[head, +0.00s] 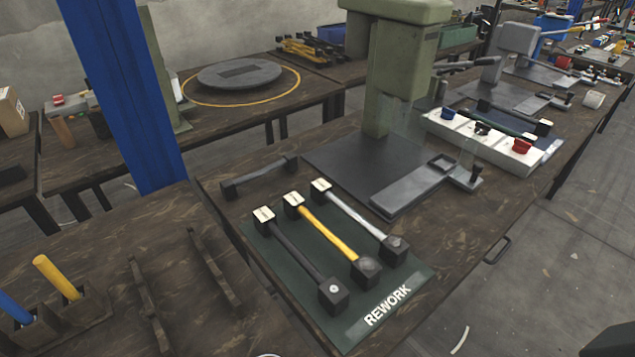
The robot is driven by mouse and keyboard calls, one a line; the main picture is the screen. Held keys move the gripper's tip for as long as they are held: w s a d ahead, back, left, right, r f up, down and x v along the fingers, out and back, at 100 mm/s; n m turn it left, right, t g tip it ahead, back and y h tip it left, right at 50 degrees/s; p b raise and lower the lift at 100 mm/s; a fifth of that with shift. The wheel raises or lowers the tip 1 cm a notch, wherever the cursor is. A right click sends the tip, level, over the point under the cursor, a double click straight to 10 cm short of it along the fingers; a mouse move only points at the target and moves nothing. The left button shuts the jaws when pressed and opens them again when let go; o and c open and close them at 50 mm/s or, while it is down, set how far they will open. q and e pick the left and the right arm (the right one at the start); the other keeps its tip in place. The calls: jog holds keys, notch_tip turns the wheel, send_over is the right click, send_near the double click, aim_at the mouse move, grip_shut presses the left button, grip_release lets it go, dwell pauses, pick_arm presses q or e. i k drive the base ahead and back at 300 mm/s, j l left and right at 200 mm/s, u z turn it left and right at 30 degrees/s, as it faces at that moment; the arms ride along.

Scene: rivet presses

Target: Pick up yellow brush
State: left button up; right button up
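A yellow handle (55,277), which looks like the yellow brush, stands tilted in a dark wooden holder (84,315) at the lower left. Its lower end is hidden inside the holder. A blue handle (14,308) stands in the same holder to its left, cut by the picture's edge. Neither of my grippers can be made out in the head view.
A green REWORK mat (300,305) carries black, yellow and grey bars with block ends. A green press (385,75) stands behind it. Two dark racks (212,265) lie right of the holder. A blue post (125,95) rises behind the near bench.

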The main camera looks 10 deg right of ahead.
aim_at(42, 262)
jog(key=i+j+u, duration=0.15)
jog(key=i+u, duration=0.75)
